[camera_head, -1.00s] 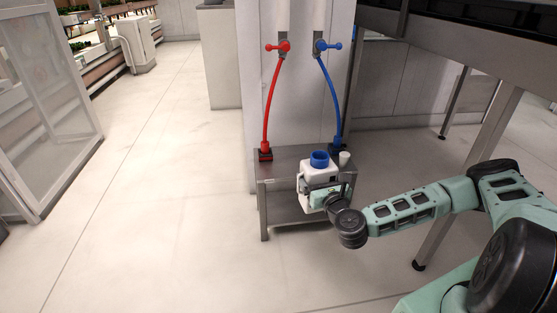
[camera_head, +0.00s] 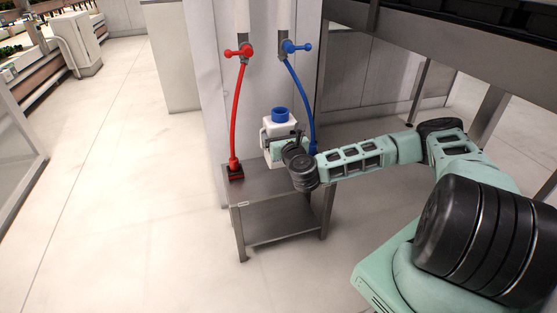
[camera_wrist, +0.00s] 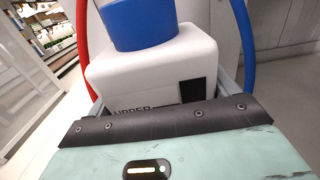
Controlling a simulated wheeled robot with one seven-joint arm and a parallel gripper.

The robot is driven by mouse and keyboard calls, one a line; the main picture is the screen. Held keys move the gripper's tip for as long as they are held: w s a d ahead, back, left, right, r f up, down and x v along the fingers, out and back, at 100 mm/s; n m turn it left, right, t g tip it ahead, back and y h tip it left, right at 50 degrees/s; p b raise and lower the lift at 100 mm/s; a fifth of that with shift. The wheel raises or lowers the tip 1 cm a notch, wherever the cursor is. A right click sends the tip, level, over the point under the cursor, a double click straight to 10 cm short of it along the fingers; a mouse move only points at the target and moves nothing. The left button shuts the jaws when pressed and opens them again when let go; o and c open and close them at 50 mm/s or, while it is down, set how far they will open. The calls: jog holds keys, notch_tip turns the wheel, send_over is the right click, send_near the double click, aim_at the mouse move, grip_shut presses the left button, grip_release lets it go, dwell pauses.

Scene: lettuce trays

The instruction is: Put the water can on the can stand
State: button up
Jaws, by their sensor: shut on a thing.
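The water can (camera_head: 271,128) is a white box-shaped container with a blue round cap, and it is upright. My gripper (camera_head: 285,146) is shut on it from the near side. In the head view the can appears over the back part of the grey metal can stand (camera_head: 265,191). My gripper hides the can's underside, so I cannot tell whether it touches the stand's top. In the wrist view the can (camera_wrist: 150,66) sits slightly tilted between the fingers, with part of its black lettering showing.
A red hose (camera_head: 235,112) and a blue hose (camera_head: 300,95) hang from valves on the white wall column behind the stand. The red hose ends in a black base on the stand's left. A dark bench (camera_head: 440,55) overhangs at right. The floor at left is clear.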

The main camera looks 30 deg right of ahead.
notch_tip(320, 180, down, 7)
jog(key=shift+f+b, duration=0.2)
jog(key=shift+b, duration=1.05)
jog(key=shift+f, duration=0.1)
